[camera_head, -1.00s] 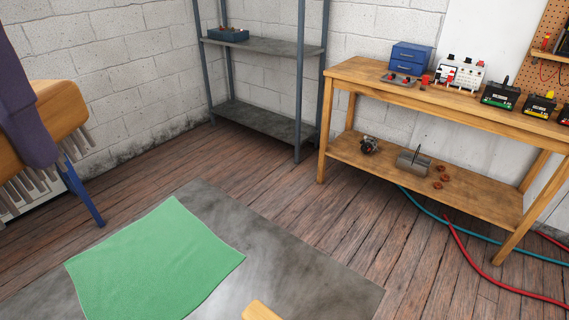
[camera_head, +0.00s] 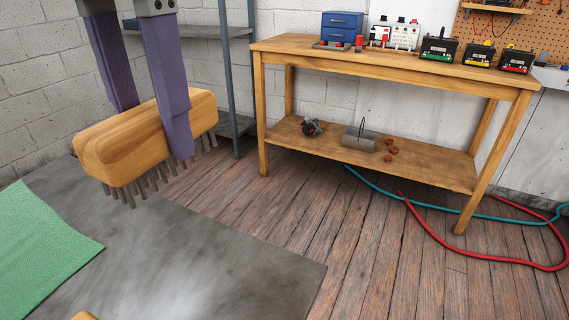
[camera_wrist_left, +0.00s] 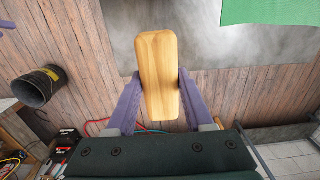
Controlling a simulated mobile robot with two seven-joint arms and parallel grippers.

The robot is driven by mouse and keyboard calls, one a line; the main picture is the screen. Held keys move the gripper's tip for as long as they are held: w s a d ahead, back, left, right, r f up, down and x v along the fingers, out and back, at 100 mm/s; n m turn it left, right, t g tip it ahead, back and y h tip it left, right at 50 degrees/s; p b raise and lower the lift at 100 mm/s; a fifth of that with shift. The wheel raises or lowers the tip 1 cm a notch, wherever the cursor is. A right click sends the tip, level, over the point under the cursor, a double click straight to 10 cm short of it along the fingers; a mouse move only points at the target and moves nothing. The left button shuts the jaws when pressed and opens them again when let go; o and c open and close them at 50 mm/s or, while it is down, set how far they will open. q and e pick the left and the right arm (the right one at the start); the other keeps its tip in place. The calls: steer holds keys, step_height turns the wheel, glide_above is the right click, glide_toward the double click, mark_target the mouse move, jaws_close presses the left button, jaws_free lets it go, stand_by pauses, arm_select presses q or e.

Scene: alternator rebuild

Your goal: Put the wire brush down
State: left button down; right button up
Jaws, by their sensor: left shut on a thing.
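The wire brush (camera_head: 130,150) has a wooden block back and grey metal bristles pointing down. My left gripper (camera_head: 158,140) is shut on it, one purple finger on each side of the block, and holds it up in the air at the left of the head view. In the left wrist view the brush (camera_wrist_left: 160,70) shows its wooden back between the two fingers of the gripper (camera_wrist_left: 158,95), with the floor below.
A wooden workbench (camera_head: 400,65) with batteries and a blue drawer box (camera_head: 342,27) on top stands at the back right. A green cloth (camera_head: 40,255) lies on the grey mat (camera_head: 220,260). Red (camera_head: 480,257) and teal (camera_head: 440,212) hoses cross the floor. A dark bucket (camera_wrist_left: 35,88) is in the wrist view.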

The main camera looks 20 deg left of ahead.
mark_target(165, 163)
arm_select(q)
step_height(165, 163, down, 16)
steer(key=b, duration=0.4)
steer(key=shift+s+f, duration=0.1)
steer(key=shift+f, duration=0.1)
arm_select(e)
step_height(165, 163, down, 5)
steer(key=shift+d+r, duration=0.1)
arm_select(q)
steer(key=shift+f, duration=0.15)
steer(key=shift+c, duration=1.4)
jaws_free()
step_height(165, 163, up, 12)
steer(key=p, duration=0.3)
steer(key=shift+r+p, duration=0.2)
steer(key=shift+p, duration=0.1)
arm_select(e)
step_height(165, 163, up, 3)
steer(key=shift+r, duration=0.2)
